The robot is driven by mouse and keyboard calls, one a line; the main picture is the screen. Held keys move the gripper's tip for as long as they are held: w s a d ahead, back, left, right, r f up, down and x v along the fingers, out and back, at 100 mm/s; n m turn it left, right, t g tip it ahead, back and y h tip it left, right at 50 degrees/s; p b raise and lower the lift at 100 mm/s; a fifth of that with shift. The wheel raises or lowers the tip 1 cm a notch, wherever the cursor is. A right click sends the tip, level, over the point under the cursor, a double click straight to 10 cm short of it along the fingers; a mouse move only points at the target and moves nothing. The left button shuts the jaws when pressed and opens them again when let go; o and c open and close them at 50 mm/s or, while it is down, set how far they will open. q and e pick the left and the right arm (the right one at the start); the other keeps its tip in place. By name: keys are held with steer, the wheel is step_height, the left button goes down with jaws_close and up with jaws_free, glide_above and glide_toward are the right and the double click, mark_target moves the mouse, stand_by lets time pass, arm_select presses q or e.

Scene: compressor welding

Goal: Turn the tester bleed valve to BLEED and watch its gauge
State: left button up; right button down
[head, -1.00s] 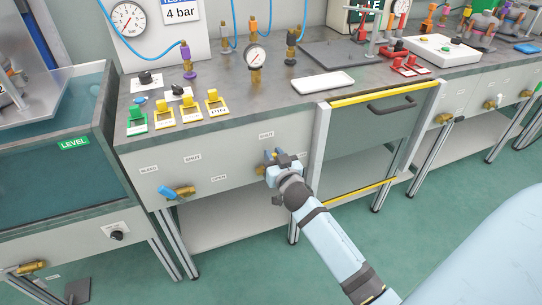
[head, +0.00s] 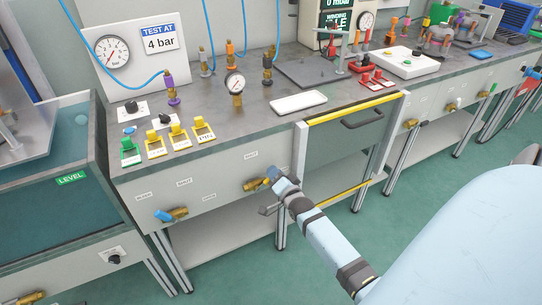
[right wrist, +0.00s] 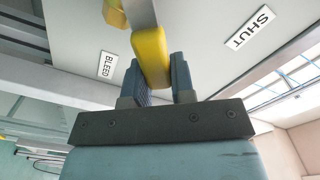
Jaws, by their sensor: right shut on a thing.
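My right gripper (head: 270,179) is at a brass valve (head: 252,185) on the bench's front panel. In the right wrist view its two dark fingers (right wrist: 157,82) are closed on a yellow valve handle (right wrist: 151,57). The handle lies between a BLEED label (right wrist: 108,65) on the left and a SHUT label (right wrist: 250,27) on the right. A large dial gauge (head: 112,50) is beside a "TEST AT 4 bar" sign (head: 159,39). A smaller gauge (head: 235,83) stands on the bench; its reading is too small to tell. My left gripper is not in view.
Another valve with a blue handle (head: 164,215) is farther left on the same panel. Green and yellow tags (head: 154,144) stand on the bench above. A water tank (head: 50,165) is at left.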

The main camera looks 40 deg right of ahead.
steer(key=shift+d+f+m, duration=0.4)
steer(key=shift+f+m, duration=0.1)
steer(key=shift+m, duration=0.4)
arm_select(q)
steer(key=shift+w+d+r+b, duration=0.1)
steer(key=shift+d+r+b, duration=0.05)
steer(key=shift+b, duration=0.5)
arm_select(e)
steer(key=shift+s+d+f+m, duration=0.1)
steer(key=shift+d+f+m, duration=0.1)
steer(key=shift+f+m, duration=1)
steer(key=shift+s+d+f+m, duration=0.15)
steer(key=shift+f+m, duration=0.5)
steer(key=shift+m, duration=0.95)
steer(key=shift+w, duration=0.15)
steer(key=c, duration=1)
jaws_free()
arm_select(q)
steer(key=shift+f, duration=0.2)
arm_select(e)
steer(key=shift+o, duration=0.2)
steer(key=shift+f, duration=0.1)
